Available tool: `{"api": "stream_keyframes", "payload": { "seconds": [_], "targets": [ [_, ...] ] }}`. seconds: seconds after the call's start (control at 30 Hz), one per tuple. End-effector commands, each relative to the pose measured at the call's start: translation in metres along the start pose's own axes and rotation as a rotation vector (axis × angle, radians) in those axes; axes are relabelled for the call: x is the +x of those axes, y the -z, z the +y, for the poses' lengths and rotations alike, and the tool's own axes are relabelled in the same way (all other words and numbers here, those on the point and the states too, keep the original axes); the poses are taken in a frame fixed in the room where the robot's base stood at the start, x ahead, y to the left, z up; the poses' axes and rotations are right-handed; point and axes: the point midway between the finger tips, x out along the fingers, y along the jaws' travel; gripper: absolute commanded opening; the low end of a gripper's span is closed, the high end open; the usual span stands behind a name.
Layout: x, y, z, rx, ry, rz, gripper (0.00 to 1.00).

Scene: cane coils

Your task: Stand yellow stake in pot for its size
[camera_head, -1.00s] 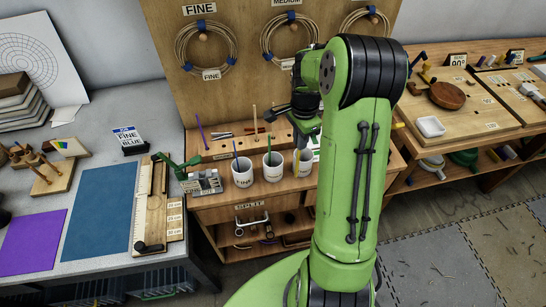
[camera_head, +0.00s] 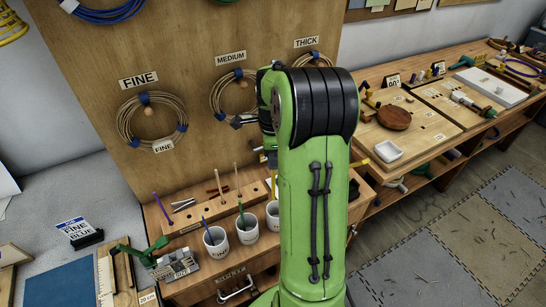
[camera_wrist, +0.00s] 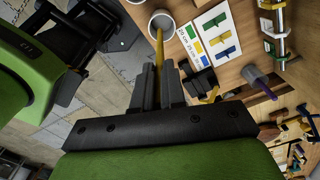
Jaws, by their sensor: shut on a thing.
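My gripper (camera_wrist: 160,88) is shut on the yellow stake (camera_wrist: 159,50) in the wrist view. The stake's far end overlaps the mouth of a white pot (camera_wrist: 171,33); I cannot tell how deep it sits. The left pot (camera_head: 216,246) holds a blue stake (camera_head: 205,223). The middle pot (camera_head: 248,237) holds a green stake (camera_head: 240,212).
A card with blue, yellow and green swatches (camera_wrist: 234,30) lies beside the pot. A wooden block (camera_head: 185,228) with upright rods stands behind the pots. Cane coils (camera_head: 150,122) hang on the back board. A bench (camera_head: 435,165) with a white dish (camera_head: 389,149) is at right.

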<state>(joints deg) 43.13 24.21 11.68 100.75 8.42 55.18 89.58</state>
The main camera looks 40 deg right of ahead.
Motion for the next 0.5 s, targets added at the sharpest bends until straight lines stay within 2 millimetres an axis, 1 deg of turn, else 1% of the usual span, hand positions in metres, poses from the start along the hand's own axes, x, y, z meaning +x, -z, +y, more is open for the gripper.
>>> {"api": "stream_keyframes", "payload": {
  "seconds": [0.03, 0.1, 0.5],
  "targets": [
    [0.009, 0.0, 0.0, 0.0, -0.001, 0.0, 0.0],
    [0.016, 0.0, 0.0, 0.0, -0.001, 0.0, 0.0],
    [0.052, 0.0, 0.0, -0.001, -0.001, 0.0, 0.0]
  ]
}}
